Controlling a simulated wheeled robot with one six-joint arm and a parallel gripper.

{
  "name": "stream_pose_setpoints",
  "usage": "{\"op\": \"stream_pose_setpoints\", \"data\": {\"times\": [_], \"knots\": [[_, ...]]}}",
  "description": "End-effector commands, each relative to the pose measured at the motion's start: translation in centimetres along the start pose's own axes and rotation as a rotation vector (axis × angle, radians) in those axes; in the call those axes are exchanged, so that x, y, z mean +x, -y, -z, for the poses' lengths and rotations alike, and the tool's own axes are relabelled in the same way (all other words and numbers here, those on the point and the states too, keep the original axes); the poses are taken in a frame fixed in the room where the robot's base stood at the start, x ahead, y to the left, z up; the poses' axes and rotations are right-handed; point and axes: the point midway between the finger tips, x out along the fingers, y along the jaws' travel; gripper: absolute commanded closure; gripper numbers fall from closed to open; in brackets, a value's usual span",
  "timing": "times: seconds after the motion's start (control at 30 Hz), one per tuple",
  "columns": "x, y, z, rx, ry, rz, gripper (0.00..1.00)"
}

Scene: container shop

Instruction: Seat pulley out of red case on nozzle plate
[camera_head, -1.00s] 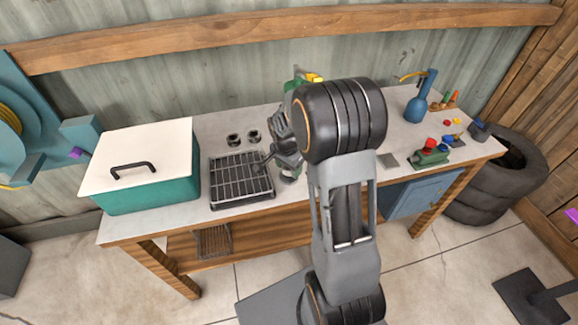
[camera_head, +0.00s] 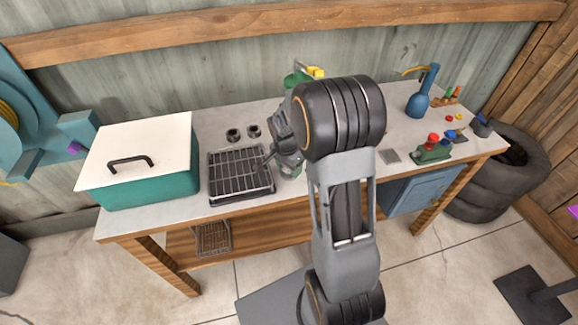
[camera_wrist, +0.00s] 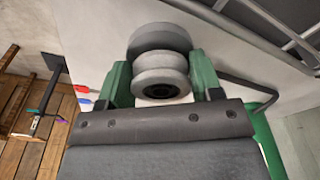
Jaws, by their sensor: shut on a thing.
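A grey, round, stepped pulley (camera_wrist: 161,72) with a dark centre hole sits between the green fingers of my gripper (camera_wrist: 160,82) in the wrist view. The fingers are shut on its sides. In the head view my gripper (camera_head: 270,160) is over the right edge of the wire rack, and the pulley cannot be made out. A small flat grey plate (camera_head: 390,156) lies on the bench right of my arm; I cannot tell whether it is the nozzle plate. I cannot make out a red case; my arm hides part of the bench.
A black wire rack (camera_head: 240,183) lies left of my gripper, with two dark cups (camera_head: 243,133) behind it. A teal box with a white lid (camera_head: 140,160) stands at the left. A green holder with red and blue tops (camera_head: 432,151) and a blue bottle (camera_head: 420,103) stand at the right.

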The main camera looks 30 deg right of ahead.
Motion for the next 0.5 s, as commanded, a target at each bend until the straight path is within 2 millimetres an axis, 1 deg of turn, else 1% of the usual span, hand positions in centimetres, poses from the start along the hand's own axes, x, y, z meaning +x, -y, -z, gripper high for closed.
{"op": "stream_pose_setpoints", "data": {"times": [0.37,0.4,0.5], "knots": [[0.23,0.02,0.08,0.0,-0.002,0.002,0.93],[0.24,0.02,0.08,0.0,-0.002,0.002,0.38],[0.24,0.03,0.08,0.0,-0.002,0.002,0.28]]}}
